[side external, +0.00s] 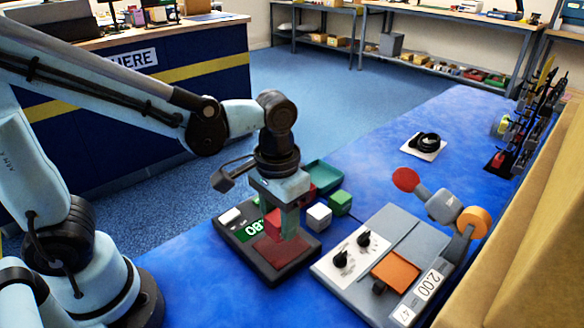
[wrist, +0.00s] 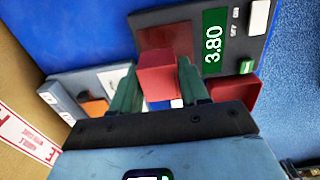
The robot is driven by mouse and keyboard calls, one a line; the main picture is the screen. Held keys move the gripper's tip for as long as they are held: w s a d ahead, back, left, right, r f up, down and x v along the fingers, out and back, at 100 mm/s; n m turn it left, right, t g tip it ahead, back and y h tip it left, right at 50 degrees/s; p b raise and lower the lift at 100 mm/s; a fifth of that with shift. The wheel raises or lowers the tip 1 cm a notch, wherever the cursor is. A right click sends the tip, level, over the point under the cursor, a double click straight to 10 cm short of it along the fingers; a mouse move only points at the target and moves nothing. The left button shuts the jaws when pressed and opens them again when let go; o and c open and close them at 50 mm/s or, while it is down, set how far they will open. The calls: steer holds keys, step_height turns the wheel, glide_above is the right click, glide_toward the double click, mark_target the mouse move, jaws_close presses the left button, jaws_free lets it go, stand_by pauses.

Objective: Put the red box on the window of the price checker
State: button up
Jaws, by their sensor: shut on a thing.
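The window (wrist: 168,36) also shows in the wrist view. My gripper (side external: 286,226) points down over the window, its green fingers shut on the red box (side external: 272,223). In the wrist view the red box (wrist: 158,76) sits between the two fingertips. The box is over or very near the window; whether it touches the glass I cannot tell.
A white box (side external: 319,216) and a green box (side external: 340,202) stand behind the checker, near a teal tray (side external: 322,174) and another red object (side external: 305,192). A grey device with knobs (side external: 362,252) is to the right. Blue counter beyond is partly clear.

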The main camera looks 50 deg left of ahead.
mark_target(281, 246)
steer(key=shift+w+a+f, duration=0.55)
steer(key=shift+f, duration=1.95)
steer(key=shift+f, duration=0.15)
steer(key=o, duration=1.1)
steer(key=shift+o, duration=0.2)
